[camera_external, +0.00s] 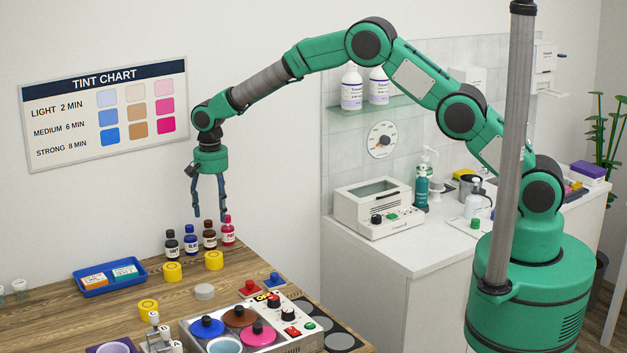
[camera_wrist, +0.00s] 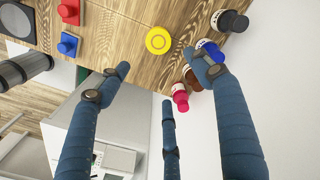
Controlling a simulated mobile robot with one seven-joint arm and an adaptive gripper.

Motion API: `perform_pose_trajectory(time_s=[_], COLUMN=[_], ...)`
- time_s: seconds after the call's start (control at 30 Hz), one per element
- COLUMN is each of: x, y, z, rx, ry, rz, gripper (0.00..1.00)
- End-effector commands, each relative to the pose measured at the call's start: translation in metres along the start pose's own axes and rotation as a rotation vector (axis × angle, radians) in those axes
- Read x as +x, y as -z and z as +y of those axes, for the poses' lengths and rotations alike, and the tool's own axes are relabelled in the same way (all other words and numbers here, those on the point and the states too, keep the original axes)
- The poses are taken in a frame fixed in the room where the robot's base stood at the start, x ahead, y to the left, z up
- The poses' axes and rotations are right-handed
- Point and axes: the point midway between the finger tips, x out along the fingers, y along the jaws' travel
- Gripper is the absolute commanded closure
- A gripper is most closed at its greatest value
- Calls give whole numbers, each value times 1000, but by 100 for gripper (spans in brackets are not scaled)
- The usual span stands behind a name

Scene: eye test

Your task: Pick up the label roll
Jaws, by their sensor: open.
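No roll carries a readable name, so I cannot tell for certain which is the label roll. Several squat yellow rolls stand on the wooden table: one in front of the bottles (camera_external: 214,261), one left of it (camera_external: 172,272) and one nearer the front (camera_external: 148,308). A yellow roll with a ring on its top shows in the wrist view (camera_wrist: 158,40), just beyond my fingertips. My gripper (camera_external: 209,215) hangs pointing down above the table near the bottles, open and empty. Its blue fingers are spread in the wrist view (camera_wrist: 156,65), apart from the roll.
Several small bottles, including a red one (camera_external: 228,232), stand close behind the rolls; in the wrist view they crowd the right finger. A blue tray (camera_external: 84,292) lies left. A grey disc (camera_external: 204,292), red block (camera_external: 249,288) and control box (camera_external: 305,338) lie in front.

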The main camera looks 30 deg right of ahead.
Motion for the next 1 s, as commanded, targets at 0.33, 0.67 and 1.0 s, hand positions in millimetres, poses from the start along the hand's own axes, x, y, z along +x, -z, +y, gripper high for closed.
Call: perform_pose_trajectory(time_s=[0.33,0.67,1.0], x=[18,21,61], y=[-10,-10,-10], z=[-13,-13,-12], rx=[10,10,10], ry=[-10,-11,-12], rz=[-5,-5,-6], gripper=[35,35,35])
